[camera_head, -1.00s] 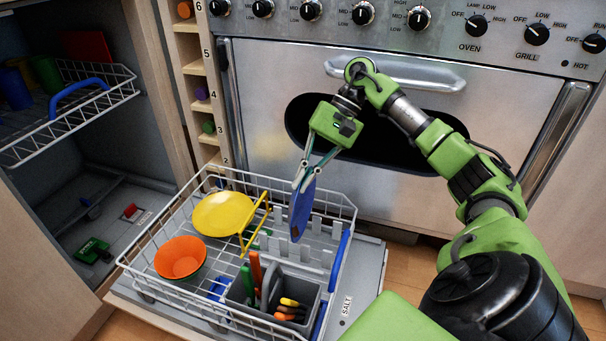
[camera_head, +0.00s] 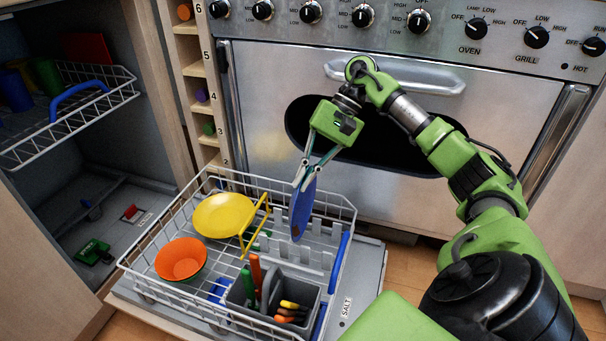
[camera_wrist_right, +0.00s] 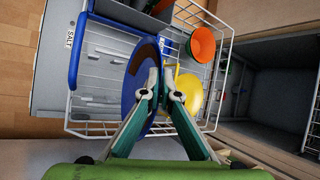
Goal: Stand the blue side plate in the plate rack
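The blue side plate (camera_head: 302,210) hangs nearly edge-on below my right gripper (camera_head: 305,183) in the head view. The gripper is shut on its upper rim. In the right wrist view the plate (camera_wrist_right: 136,88) shows at the left of the fingertips (camera_wrist_right: 161,95). The plate is over the right part of the lower dish rack (camera_head: 344,203), above or among the grey tines (camera_head: 317,256). I cannot tell whether its lower edge touches them. A yellow plate (camera_head: 222,214) leans in the rack to the left, beside a yellow wire holder (camera_head: 256,225). My left gripper is not in view.
An orange bowl (camera_head: 181,259) and a grey cutlery basket (camera_head: 240,297) occupy the front of the rack. The oven door (camera_head: 255,110) stands close behind. An upper rack (camera_head: 122,92) sticks out of the dishwasher at left.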

